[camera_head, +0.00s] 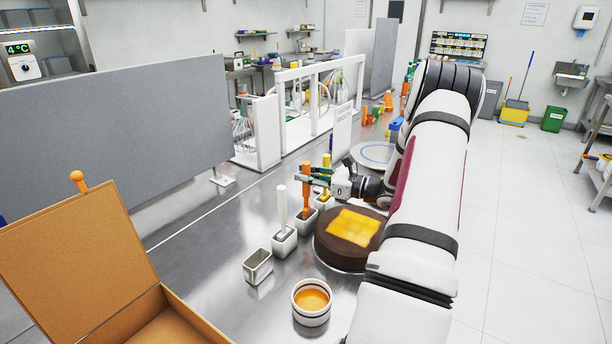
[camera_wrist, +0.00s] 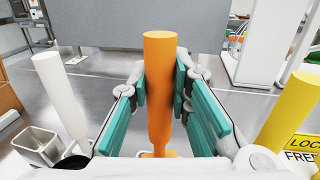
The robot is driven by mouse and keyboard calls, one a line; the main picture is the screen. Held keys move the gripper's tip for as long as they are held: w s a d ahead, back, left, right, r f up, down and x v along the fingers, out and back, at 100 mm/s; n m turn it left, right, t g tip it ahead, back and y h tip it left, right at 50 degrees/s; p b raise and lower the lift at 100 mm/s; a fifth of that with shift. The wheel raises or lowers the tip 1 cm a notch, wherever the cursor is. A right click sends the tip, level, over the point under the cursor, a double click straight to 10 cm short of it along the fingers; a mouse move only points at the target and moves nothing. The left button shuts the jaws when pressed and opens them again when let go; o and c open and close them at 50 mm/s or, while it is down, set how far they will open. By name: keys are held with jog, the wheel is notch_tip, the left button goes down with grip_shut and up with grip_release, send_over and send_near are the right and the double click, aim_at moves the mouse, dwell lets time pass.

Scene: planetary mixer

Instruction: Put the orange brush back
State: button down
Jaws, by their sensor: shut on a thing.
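The orange brush (camera_head: 306,188) stands upright, with its handle (camera_wrist: 159,90) between the teal finger pads of my gripper (camera_wrist: 163,100). My gripper (camera_head: 312,178) is shut on it. The brush's lower end is at the mouth of a small grey cup (camera_head: 308,222); I cannot tell how deep it sits. A white brush (camera_head: 282,208) stands in another cup (camera_head: 284,243) to the left, also in the wrist view (camera_wrist: 62,95). A yellow brush (camera_head: 327,168) stands behind on the right (camera_wrist: 290,110). An empty cup (camera_head: 258,267) is nearest in the row (camera_wrist: 38,143).
A brown round cake (camera_head: 330,255) with a yellow square top (camera_head: 353,228) lies right of the cups. A bowl of orange liquid (camera_head: 311,303) stands in front. An open cardboard box (camera_head: 80,265) is at lower left. A grey panel (camera_head: 110,130) stands behind the steel table (camera_head: 200,250).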

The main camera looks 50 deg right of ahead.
jog(key=shift+f, duration=0.5)
jog(key=c, duration=1.5)
grip_release()
jog(key=shift+r, duration=0.15)
jog(key=shift+r, duration=0.35)
jog(key=v, duration=1.2)
jog(key=shift+r, duration=0.15)
jog(key=shift+s, duration=0.1)
